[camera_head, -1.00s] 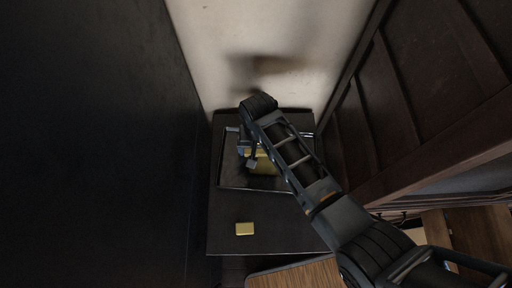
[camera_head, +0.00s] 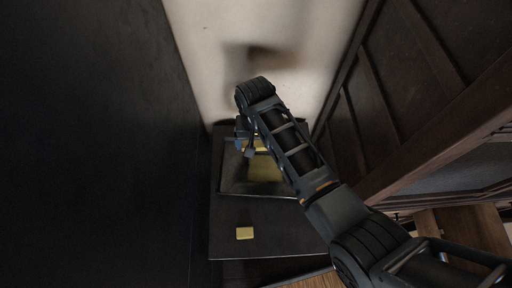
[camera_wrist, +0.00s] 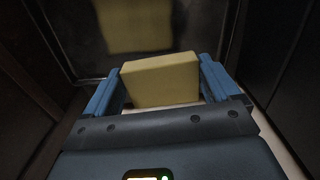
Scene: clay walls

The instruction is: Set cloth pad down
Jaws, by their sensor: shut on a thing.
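A yellow block-like pad (camera_wrist: 160,82) sits between the two blue fingers of my gripper (camera_wrist: 161,74) in the wrist view. My gripper is shut on it. In the head view my gripper (camera_head: 249,148) holds the pad (camera_head: 260,145) over the far part of a dark glossy tray (camera_head: 232,189), and my arm hides part of both. A blurred yellow patch (camera_head: 265,168) shows on the tray below the pad, and in the wrist view (camera_wrist: 133,27); I cannot tell whether it is a reflection. The pad looks apart from the tray.
A dark wall (camera_head: 95,140) stands close on the left, a pale wall (camera_head: 270,40) behind, and dark wooden panelling (camera_head: 420,120) on the right.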

